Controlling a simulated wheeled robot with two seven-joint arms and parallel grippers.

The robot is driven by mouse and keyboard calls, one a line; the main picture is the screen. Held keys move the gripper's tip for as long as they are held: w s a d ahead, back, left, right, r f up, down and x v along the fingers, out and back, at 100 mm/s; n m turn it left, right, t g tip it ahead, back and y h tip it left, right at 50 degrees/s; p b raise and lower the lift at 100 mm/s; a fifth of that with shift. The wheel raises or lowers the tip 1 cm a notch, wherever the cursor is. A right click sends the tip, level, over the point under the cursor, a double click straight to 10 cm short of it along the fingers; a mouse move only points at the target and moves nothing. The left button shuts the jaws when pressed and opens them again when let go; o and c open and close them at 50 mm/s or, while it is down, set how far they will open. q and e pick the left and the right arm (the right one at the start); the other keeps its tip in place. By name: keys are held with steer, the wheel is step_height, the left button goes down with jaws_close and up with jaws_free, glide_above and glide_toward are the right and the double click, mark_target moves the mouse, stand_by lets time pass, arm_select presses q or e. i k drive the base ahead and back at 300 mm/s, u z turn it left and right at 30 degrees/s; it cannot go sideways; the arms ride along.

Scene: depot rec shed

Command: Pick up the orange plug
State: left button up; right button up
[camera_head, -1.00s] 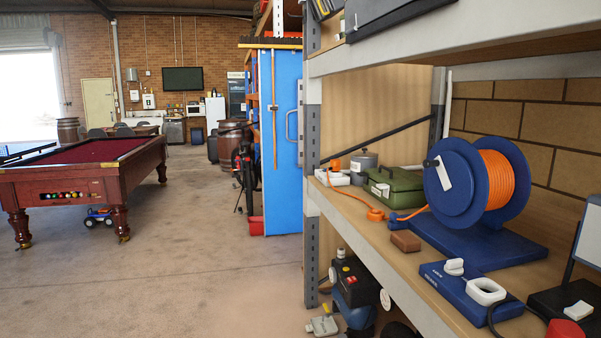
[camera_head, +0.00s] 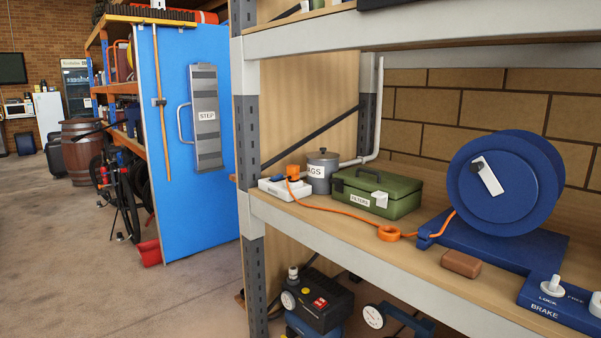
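The orange plug (camera_head: 293,172) sits on a white socket block (camera_head: 285,189) at the left end of the wooden shelf, close to the grey upright. An orange cord (camera_head: 335,208) runs from it along the shelf front, through an orange ring (camera_head: 389,233), to the blue cable reel (camera_head: 506,184) on its blue base. I cannot tell how deep the plug is seated in the block. Neither of my grippers shows in the head view.
Behind the plug stand a grey lidded pot (camera_head: 322,171) and a green box (camera_head: 376,192). A brown block (camera_head: 461,264) lies near the shelf's front edge. A grey upright (camera_head: 247,150) and an upper shelf (camera_head: 420,40) bound the space. Open concrete floor (camera_head: 80,270) lies left.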

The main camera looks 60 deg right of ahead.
mark_target(293, 171)
steer(key=z, duration=0.85)
steer(key=i, duration=1.4)
steer(key=z, duration=1.4)
